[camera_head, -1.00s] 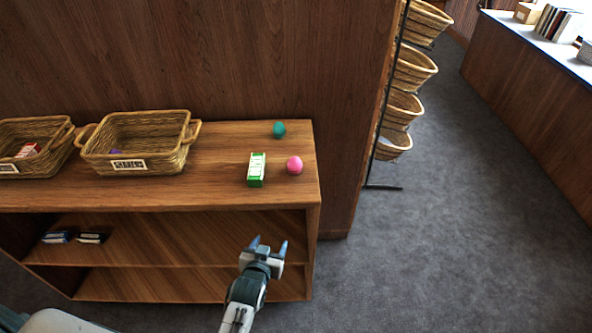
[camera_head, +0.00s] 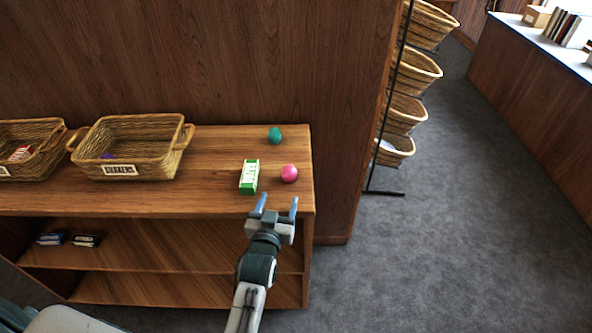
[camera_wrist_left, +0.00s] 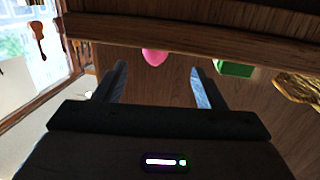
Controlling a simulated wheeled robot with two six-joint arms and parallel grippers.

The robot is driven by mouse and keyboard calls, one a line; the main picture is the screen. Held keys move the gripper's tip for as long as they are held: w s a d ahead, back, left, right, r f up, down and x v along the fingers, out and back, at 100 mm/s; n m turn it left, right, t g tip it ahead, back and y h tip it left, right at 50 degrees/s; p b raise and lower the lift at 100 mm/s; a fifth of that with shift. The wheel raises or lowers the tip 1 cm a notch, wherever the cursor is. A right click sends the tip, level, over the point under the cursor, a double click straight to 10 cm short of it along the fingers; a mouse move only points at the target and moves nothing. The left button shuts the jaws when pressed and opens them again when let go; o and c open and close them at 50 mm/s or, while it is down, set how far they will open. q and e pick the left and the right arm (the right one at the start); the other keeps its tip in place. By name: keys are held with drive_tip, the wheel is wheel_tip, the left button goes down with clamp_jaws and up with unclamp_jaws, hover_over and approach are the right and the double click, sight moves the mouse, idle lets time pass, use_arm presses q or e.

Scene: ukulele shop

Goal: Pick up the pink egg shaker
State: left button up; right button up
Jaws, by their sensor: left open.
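The pink egg shaker (camera_head: 289,173) sits on the shelf top near its right front corner, right of a green and white box (camera_head: 249,177). My left gripper (camera_head: 278,204) is open and empty, in front of the shelf's front edge, with its fingers pointing toward the egg but apart from it. In the left wrist view the pink egg (camera_wrist_left: 155,57) shows between the two fingers (camera_wrist_left: 158,82), partly cut off by the wooden edge, and the green box (camera_wrist_left: 234,69) is to its right. My right gripper is not in view.
A teal egg (camera_head: 275,135) is behind the pink one. Wicker baskets (camera_head: 150,130) stand on the shelf top (camera_head: 215,165) to the left. A rack of hanging baskets (camera_head: 404,112) stands to the right. Two small boxes lie on the lower shelf (camera_head: 160,240).

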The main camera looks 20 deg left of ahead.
sight(288, 176)
use_arm(q)
drive_tip(key=w, duration=0.5)
drive_tip(key=shift+w+r, duration=0.15)
drive_tip(key=shift+w+a+p, duration=0.2)
drive_tip(key=shift+w+p, duration=0.1)
drive_tip(key=shift+w, duration=2.8)
drive_tip(key=shift+s+r, duration=0.1)
drive_tip(key=shift+c, duration=0.6)
drive_tip(key=c, duration=0.9)
drive_tip(key=shift+r, duration=0.1)
